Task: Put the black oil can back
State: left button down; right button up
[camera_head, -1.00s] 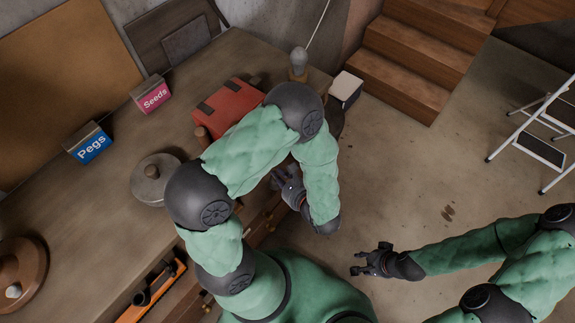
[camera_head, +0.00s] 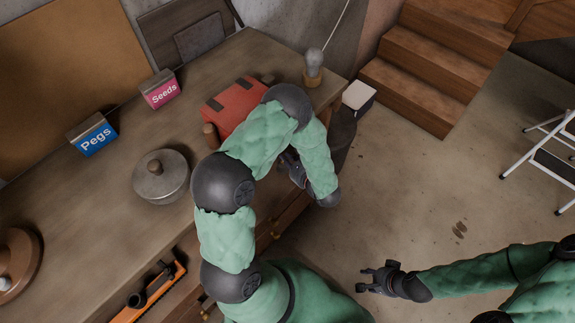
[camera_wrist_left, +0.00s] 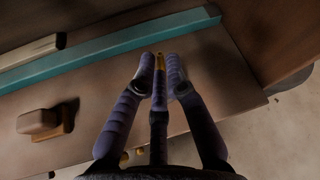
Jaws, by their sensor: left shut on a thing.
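I cannot make out the black oil can for certain in either view. My left gripper (camera_head: 292,165) is at the bench's front edge, mostly behind my forearm in the head view. In the left wrist view its fingers (camera_wrist_left: 160,72) are closed together around a narrow brass-coloured piece (camera_wrist_left: 160,62); what that piece belongs to is hidden. A brown wooden surface with a teal strip (camera_wrist_left: 110,48) lies beyond the fingertips. My right gripper (camera_head: 370,281) hangs over bare floor, fingers apart and empty.
An orange tool (camera_head: 150,293) lies at the lower left.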

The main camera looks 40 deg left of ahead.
pick_arm(q)
jog(key=f, duration=0.1)
jog(key=f+b, duration=0.1)
jog(key=f, duration=0.2)
jog(key=shift+w+a+f+b, duration=0.1)
jog(key=shift+w+a+b, duration=0.2)
jog(key=shift+w+b, duration=0.1)
jog(key=c, duration=1.7)
grip_release()
jog(key=shift+f, duration=0.15)
jog(key=o, duration=0.4)
